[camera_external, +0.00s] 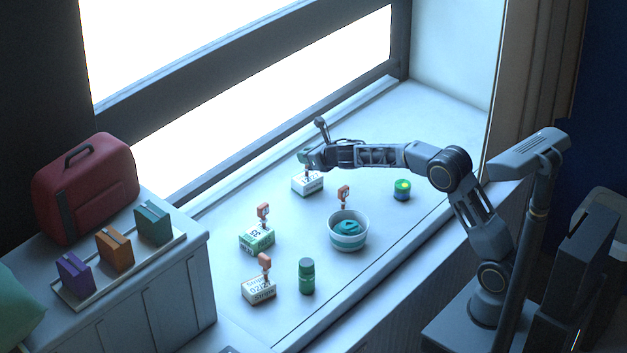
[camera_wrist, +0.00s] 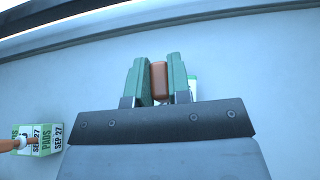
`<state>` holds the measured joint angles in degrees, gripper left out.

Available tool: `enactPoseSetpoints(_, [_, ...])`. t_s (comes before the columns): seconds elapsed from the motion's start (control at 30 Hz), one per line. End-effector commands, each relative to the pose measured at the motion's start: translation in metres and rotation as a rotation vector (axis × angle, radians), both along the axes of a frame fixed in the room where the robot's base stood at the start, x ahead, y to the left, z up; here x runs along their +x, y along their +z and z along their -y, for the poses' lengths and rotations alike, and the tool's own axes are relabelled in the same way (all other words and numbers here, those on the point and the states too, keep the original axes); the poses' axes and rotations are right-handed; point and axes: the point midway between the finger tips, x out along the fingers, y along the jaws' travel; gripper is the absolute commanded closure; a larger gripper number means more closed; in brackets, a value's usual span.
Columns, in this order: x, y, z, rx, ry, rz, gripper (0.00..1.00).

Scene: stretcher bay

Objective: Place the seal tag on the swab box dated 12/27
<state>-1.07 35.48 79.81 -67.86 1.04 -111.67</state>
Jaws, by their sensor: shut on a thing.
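My gripper (camera_external: 308,158) is above a white box (camera_external: 307,184) with dark print near the window; I cannot tell whether the held thing touches it. In the wrist view the green fingers of my gripper (camera_wrist: 159,82) are shut on an orange-brown tag (camera_wrist: 158,76). A white and green sliver (camera_wrist: 193,86) shows behind the right finger. A green and white box (camera_wrist: 48,141) at left reads PADS, SEP 27, with an orange tag (camera_wrist: 8,145) at it. A white box (camera_external: 259,291) at the front has an orange tag (camera_external: 264,261). No 12/27 date is clearly readable.
A bowl (camera_external: 348,241) with teal cloth stands mid-sill, with an orange tag (camera_external: 343,192) behind it. A green bottle (camera_external: 306,276) and a green jar (camera_external: 402,190) also stand there. A red case (camera_external: 85,187) and a tray (camera_external: 88,304) of colored packs are left.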

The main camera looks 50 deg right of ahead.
Motion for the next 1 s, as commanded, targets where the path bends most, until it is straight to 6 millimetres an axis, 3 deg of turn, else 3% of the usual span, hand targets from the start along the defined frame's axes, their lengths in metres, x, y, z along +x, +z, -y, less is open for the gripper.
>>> enactPoseSetpoints(0.3, [0.0000, -0.0028, 0.0000, 0.000, 0.000, 0.001, 1.00])
enactPoseSetpoints(0.33, [-0.0001, -0.0025, 0.0000, 0.000, 0.000, 0.001, 0.81])
enactPoseSetpoints(0.6, [-0.0001, -0.0013, 0.0000, 0.000, 0.000, 0.001, 0.56])
enactPoseSetpoints(1.0, [-0.0077, 0.0056, 0.0000, 0.000, 0.000, 0.002, 0.56])
